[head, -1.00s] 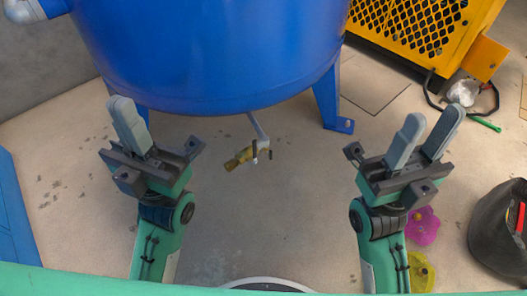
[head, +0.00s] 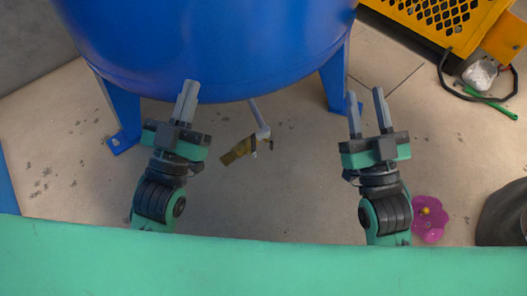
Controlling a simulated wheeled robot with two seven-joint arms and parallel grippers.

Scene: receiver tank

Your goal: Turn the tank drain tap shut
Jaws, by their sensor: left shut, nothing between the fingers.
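The blue tank (head: 210,45) stands on legs at the top of the head view. Its drain tap (head: 240,150), a brass body with a small dark handle, hangs at the end of a grey pipe (head: 260,118) below the tank. Whether the tap is open cannot be told. My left gripper (head: 187,90) is shut and empty, left of the tap and apart from it, in front of the tank's lower edge. My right gripper (head: 366,98) is open and empty, right of the tap, near the tank's right leg (head: 338,85).
A yellow machine (head: 440,22) with a mesh panel stands at the top right. A dark cable, a crumpled pale item (head: 480,74) and a green stick (head: 490,103) lie beside it. A pink flower-shaped piece (head: 429,218) and a dark bag (head: 503,215) are at right. Floor around the tap is clear.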

